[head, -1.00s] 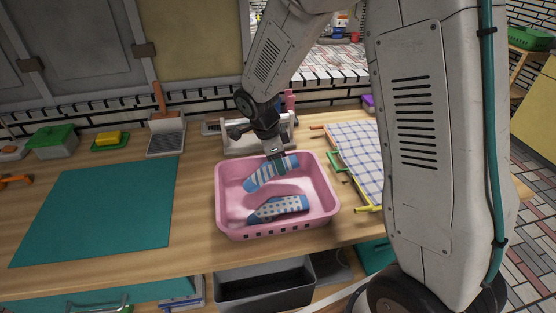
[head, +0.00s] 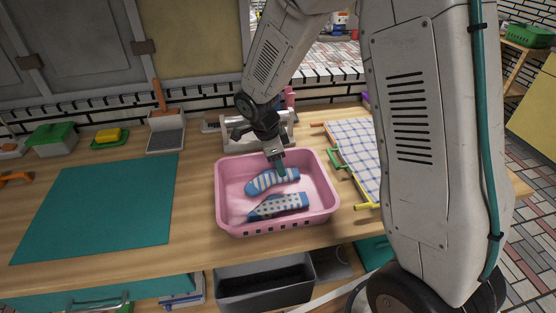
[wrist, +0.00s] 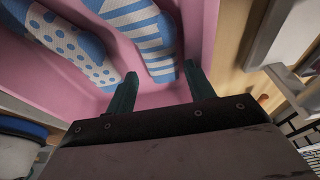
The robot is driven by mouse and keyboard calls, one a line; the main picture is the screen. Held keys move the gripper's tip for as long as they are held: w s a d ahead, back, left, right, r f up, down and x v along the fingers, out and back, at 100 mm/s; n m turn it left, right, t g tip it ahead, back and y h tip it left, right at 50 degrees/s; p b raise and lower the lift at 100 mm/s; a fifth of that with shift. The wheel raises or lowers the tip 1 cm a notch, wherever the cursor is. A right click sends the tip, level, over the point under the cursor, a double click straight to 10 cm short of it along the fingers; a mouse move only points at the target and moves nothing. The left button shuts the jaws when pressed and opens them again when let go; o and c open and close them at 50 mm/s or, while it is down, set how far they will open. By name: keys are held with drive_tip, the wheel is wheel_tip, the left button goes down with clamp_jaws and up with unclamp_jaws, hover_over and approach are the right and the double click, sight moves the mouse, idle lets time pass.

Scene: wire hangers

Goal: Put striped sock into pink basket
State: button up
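The striped sock (head: 272,181), blue and white, lies in the pink basket (head: 228,225), behind a blue-and-white dotted sock (head: 279,205). My gripper (head: 282,170) is over the back part of the basket, at the striped sock's right end. In the wrist view my gripper (wrist: 160,85) has its two green fingers apart. The end of the striped sock (wrist: 140,28) shows between and beyond the fingertips, with gaps on both sides. The dotted sock (wrist: 58,38) lies beside it on the left.
A teal mat (head: 100,210) lies left of the basket. A checked cloth (head: 355,150) and coloured hangers (head: 366,206) lie to its right. A pale rack (head: 240,140) stands behind the basket. A dark grey bin (head: 265,285) is below the table's front edge.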

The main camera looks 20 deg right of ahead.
sight(268, 175)
drive_tip(key=shift+r, duration=0.1)
drive_tip(key=shift+r, duration=0.35)
drive_tip(key=v, duration=1.2)
drive_tip(key=s+d+r+n+y, duration=0.1)
drive_tip(key=s+r+n, duration=0.2)
drive_tip(key=s+n, duration=0.3)
drive_tip(key=s+d+r+n+t+y, duration=0.1)
drive_tip(key=s+d+r+n, duration=0.1)
drive_tip(key=s+n, duration=0.5)
drive_tip(key=s+d+r+n, duration=0.2)
drive_tip(key=s+r+n, duration=0.2)
drive_tip(key=s, duration=1.1)
drive_tip(key=n, duration=0.3)
drive_tip(key=shift+s+d+r+t+y, duration=0.2)
drive_tip(key=shift+t+y, duration=0.1)
drive_tip(key=shift+y, duration=0.1)
